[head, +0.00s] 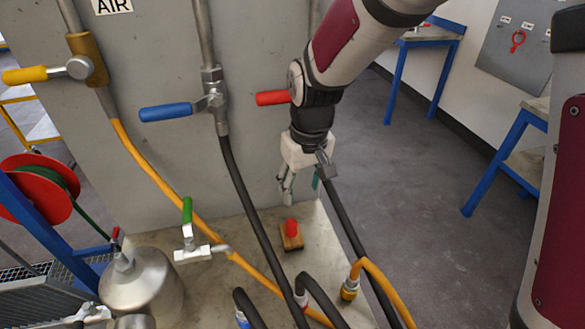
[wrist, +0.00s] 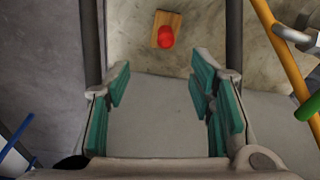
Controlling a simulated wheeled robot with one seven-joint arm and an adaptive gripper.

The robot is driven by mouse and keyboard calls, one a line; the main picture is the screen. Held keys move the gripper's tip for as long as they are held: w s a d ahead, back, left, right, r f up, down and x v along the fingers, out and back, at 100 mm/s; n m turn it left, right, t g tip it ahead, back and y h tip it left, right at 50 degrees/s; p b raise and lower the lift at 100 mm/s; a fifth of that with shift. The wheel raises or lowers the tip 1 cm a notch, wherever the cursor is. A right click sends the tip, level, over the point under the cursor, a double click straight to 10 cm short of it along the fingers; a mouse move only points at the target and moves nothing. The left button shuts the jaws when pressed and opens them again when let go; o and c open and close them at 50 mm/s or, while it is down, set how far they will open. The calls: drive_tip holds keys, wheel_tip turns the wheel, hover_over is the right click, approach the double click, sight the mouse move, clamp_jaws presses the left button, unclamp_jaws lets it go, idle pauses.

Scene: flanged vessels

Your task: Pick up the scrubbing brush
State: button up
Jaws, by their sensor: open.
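The scrubbing brush appears to be the small wooden block with a red knob (head: 291,236) on the pale worktop in the head view. It also shows at the top of the wrist view (wrist: 166,34), beyond the fingertips. Its underside is hidden, so I cannot see bristles. My gripper (head: 300,188) is open and empty, with green finger pads. It hangs above and behind the block in the head view, apart from it. In the wrist view the gap between my fingers (wrist: 160,85) shows only a grey surface.
Dark hoses (head: 250,200) run down on both sides of the block, and an orange hose (head: 150,175) crosses at left. A grey panel (head: 160,60) with valve handles stands behind. A metal vessel (head: 140,285) and a green-handled valve (head: 190,245) are at left.

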sight(291, 221)
drive_tip(key=f, duration=0.3)
drive_tip(key=w+a+f, duration=0.1)
drive_tip(key=f, duration=0.5)
drive_tip(key=shift+w+a+f, duration=0.15)
drive_tip(key=shift+a+f, duration=0.05)
drive_tip(key=shift+f, duration=0.15)
drive_tip(key=shift+w+a+f, duration=0.1)
drive_tip(key=shift+a+f, duration=0.05)
drive_tip(key=shift+f, duration=0.7)
drive_tip(key=shift+w+a+f, duration=0.1)
drive_tip(key=shift+w+f, duration=0.05)
drive_tip(key=shift+f, duration=0.75)
drive_tip(key=shift+w+a+f, duration=0.1)
drive_tip(key=shift+a+f, duration=0.05)
drive_tip(key=shift+f, duration=0.7)
clamp_jaws()
